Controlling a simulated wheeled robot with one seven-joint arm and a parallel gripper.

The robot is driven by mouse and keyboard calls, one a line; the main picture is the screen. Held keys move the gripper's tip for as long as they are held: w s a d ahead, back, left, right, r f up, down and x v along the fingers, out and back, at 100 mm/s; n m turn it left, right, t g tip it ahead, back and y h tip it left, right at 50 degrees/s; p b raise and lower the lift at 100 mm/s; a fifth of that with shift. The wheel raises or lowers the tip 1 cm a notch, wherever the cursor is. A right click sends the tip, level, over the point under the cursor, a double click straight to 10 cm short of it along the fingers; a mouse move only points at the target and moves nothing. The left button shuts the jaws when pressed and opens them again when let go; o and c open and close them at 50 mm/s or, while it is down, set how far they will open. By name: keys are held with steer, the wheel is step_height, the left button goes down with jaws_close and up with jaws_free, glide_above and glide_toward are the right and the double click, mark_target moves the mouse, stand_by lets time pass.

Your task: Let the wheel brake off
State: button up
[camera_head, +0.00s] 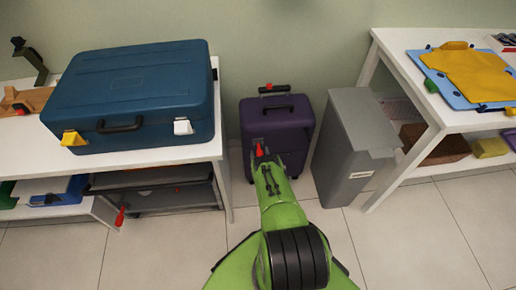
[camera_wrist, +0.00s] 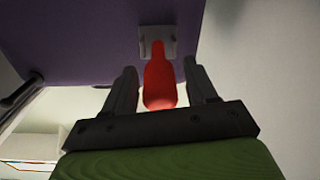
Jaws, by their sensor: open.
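A purple suitcase (camera_head: 296,118) stands upright on the floor against the wall. A red lever (camera_head: 259,150) is on its front face. In the wrist view the red lever (camera_wrist: 160,82) comes out of a small grey plate (camera_wrist: 169,38) on the purple face (camera_wrist: 85,40). My gripper (camera_head: 265,163) is in front of the suitcase. In the wrist view its two dark fingers (camera_wrist: 160,75) are spread, one on each side of the red lever, with a visible gap on both sides. The head view partly hides the fingers' tips.
A grey bin (camera_head: 350,140) stands close on the right of the suitcase. A white table (camera_head: 150,160) with a blue case (camera_head: 140,90) is on the left. Another white table (camera_head: 455,122) is on the right. The tiled floor (camera_head: 420,240) in front is clear.

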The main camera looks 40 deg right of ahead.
steer(key=shift+c, duration=0.2)
jaws_close()
